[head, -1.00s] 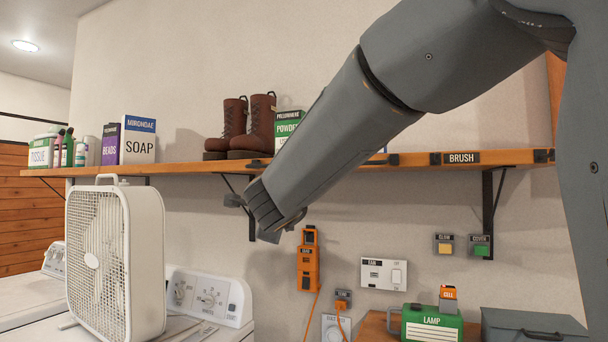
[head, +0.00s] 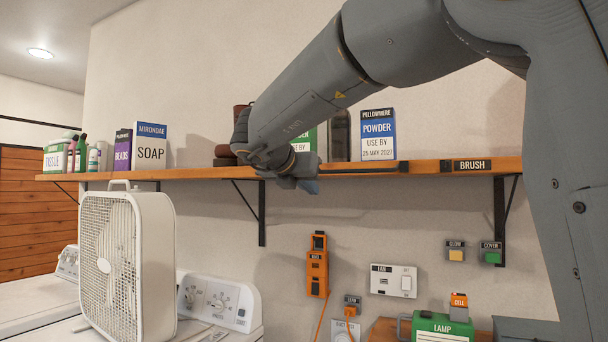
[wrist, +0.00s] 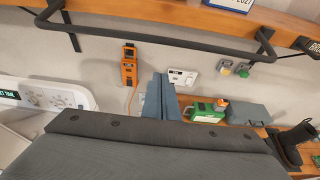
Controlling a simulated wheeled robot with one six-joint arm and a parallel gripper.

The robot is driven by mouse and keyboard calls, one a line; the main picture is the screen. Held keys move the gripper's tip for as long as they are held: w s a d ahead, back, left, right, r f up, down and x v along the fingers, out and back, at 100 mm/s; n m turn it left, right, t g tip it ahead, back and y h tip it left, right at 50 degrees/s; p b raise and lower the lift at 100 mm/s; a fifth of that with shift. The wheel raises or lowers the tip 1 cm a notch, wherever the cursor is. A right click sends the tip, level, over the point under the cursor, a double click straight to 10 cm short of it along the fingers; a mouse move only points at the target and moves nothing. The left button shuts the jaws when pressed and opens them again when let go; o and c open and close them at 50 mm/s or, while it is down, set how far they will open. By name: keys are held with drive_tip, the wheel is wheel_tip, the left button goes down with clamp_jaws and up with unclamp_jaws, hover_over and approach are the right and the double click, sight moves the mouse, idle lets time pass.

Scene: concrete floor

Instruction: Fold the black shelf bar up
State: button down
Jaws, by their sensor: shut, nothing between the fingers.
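The black shelf bar (wrist: 160,39) shows in the wrist view as a long dark rail with bent ends, running along the front edge of the wooden shelf (wrist: 200,14). In the head view a dark strip of it (head: 362,167) lies along the shelf's front edge (head: 432,167), and my arm hides its left part. I cannot tell its exact angle. My gripper (head: 312,186) is at the shelf's front edge, left of that strip. Its blue-grey fingers (wrist: 158,95) are shut and empty, and in the wrist view they appear below the bar, apart from it.
A soap box (head: 151,148), boots (head: 224,155) and a powder box (head: 378,140) stand on the shelf. A black bracket (head: 262,215) supports it. Below are an orange wall device (head: 317,270), a switch plate (head: 394,281) and a green lamp case (head: 440,325). A white fan (head: 125,265) stands left.

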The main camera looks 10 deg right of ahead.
drive_tip(key=shift+w+d+r+p, duration=0.5)
drive_tip(key=shift+w+r+p, duration=0.2)
drive_tip(key=shift+p, duration=0.15)
drive_tip(key=shift+w+d+r+p, duration=0.45)
drive_tip(key=shift+w+r+p, duration=0.2)
drive_tip(key=shift+p, duration=0.2)
drive_tip(key=shift+s+r, duration=0.15)
drive_tip(key=shift+r, duration=0.05)
